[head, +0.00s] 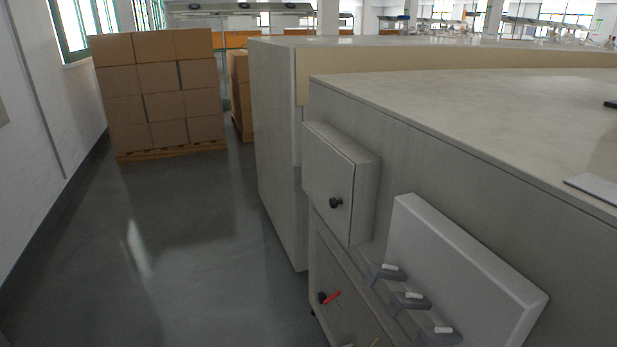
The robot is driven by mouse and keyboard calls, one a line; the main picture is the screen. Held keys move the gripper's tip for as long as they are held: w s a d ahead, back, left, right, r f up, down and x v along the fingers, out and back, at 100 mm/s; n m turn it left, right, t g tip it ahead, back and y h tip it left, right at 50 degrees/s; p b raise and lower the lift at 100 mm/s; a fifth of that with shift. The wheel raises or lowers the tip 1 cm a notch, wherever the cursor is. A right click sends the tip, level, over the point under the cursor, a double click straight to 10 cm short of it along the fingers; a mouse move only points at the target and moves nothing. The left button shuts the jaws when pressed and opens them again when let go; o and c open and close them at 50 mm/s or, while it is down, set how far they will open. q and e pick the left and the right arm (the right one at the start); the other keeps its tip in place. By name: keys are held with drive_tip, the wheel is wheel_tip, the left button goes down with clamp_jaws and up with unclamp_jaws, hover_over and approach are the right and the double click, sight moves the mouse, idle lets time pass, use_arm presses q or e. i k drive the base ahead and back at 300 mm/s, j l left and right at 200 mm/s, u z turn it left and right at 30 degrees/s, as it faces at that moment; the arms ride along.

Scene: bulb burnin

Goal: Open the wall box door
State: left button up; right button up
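The wall box (366,200) is a pale grey box mounted on the side of the grey bench, right of the middle in the head view. Its door (325,180) looks shut, flush with the box. A dark round knob (336,203) sticks out from the door near its lower right side. Neither of my grippers is in view, so I cannot tell whether they are open or shut.
Beside the box, a white panel (455,270) stands above several grey holders with white pieces (408,299). Below is a dark knob with a red lever (331,297). Stacked cartons (160,90) stand at the back left. The floor (170,240) left of the bench is clear.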

sight(328, 175)
drive_tip(key=i+j, duration=0.15)
drive_tip(key=j, duration=0.2)
drive_tip(key=i+j+z, duration=0.15)
drive_tip(key=j, duration=0.15)
drive_tip(key=i+j, duration=0.1)
drive_tip(key=j, duration=0.25)
drive_tip(key=i+j+z, duration=0.15)
drive_tip(key=j, duration=0.55)
drive_tip(key=i+z, duration=0.05)
